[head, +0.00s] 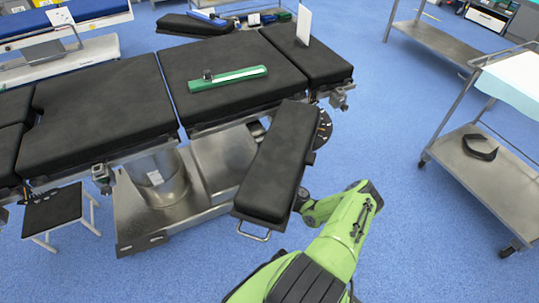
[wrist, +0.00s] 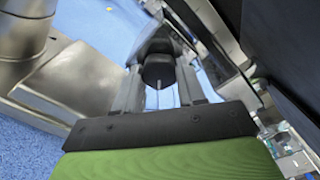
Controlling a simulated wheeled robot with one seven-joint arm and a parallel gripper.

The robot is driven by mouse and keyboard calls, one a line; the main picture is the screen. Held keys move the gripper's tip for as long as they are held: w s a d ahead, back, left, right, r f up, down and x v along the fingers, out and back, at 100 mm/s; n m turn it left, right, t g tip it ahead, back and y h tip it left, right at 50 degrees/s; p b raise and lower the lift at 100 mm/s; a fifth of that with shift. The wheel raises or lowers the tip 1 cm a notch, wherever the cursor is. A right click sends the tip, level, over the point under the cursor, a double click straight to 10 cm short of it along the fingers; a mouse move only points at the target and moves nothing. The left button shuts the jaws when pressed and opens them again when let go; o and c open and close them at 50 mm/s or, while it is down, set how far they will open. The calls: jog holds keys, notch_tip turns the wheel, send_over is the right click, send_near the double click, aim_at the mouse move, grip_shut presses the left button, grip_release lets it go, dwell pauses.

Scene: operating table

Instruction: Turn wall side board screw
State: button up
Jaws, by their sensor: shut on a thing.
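The side board (head: 277,165) is a black padded panel hanging at an angle off the near edge of the operating table (head: 95,97). In the wrist view, a dark knob-like screw head (wrist: 158,70) sits between the two grey fingers of my gripper (wrist: 160,88). My gripper is shut on this screw, with one finger on each side of it. In the head view, my green arm reaches up to the right side of the side board, and the board hides my fingers and the screw.
A metal table base (head: 153,180) stands left of the side board. A green tray-like item (head: 227,78) lies on the table top. A steel trolley (head: 490,165) stands to the right. Blue floor lies open between the trolley and my arm.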

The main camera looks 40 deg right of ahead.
jog(key=shift+f, duration=0.15)
jog(key=o, duration=1.1)
jog(key=shift+c, duration=0.2)
jog(key=p+v, duration=0.5)
jog(key=v, duration=1.1)
jog(key=shift+w, duration=0.1)
